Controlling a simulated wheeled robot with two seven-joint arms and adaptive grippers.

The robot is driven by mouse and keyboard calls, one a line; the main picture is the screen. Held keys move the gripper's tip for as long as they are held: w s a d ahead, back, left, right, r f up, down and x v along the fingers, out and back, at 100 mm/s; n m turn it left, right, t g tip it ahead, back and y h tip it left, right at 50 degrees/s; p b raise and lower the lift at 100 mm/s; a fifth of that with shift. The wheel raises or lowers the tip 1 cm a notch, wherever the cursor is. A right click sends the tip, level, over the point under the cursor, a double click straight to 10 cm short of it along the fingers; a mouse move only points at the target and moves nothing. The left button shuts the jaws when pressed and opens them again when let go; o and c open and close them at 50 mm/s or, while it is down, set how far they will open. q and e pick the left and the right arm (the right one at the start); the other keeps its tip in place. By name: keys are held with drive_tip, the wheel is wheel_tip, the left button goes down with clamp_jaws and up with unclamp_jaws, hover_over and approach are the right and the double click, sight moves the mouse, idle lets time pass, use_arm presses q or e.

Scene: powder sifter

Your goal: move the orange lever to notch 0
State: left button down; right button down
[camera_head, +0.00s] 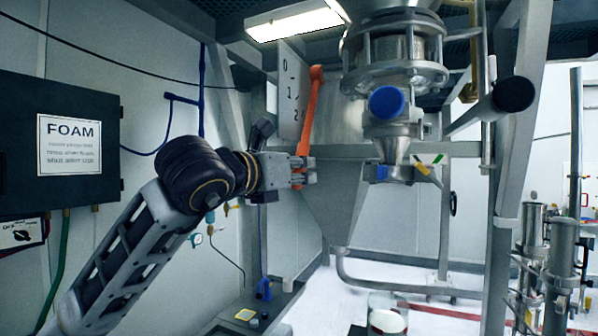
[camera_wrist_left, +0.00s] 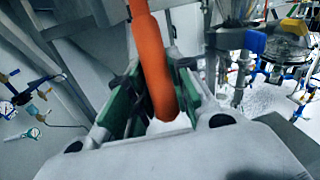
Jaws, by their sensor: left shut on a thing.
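The orange lever (camera_head: 311,112) hangs down from a pivot near the top of a grey plate (camera_head: 291,88) marked 0, 1 and 2 from top to bottom. It slants slightly, with its lower end to the left and below the 2. My left gripper (camera_head: 303,170) is shut on the lever's lower end. In the left wrist view, the orange lever (camera_wrist_left: 152,65) runs down between the green-padded fingers of my left gripper (camera_wrist_left: 155,110). The notches themselves cannot be made out. My right gripper is not in view.
A steel sifter (camera_head: 393,130) with a blue round cap (camera_head: 387,102) stands right of the lever. A black FOAM box (camera_head: 60,140) is on the left wall. A dark cylinder (camera_head: 513,93) juts out at right. Frame posts stand around the machine. A white container (camera_head: 386,320) is below.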

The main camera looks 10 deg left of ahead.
use_arm(q)
drive_tip(key=shift+s+a+r+g+p, duration=0.25)
drive_tip(key=shift+s+r+g+p, duration=0.1)
drive_tip(key=shift+s+r, duration=0.35)
drive_tip(key=shift+s+a+r+g+y, duration=0.15)
drive_tip(key=shift+s+g+y, duration=0.15)
drive_tip(key=shift+s, duration=0.25)
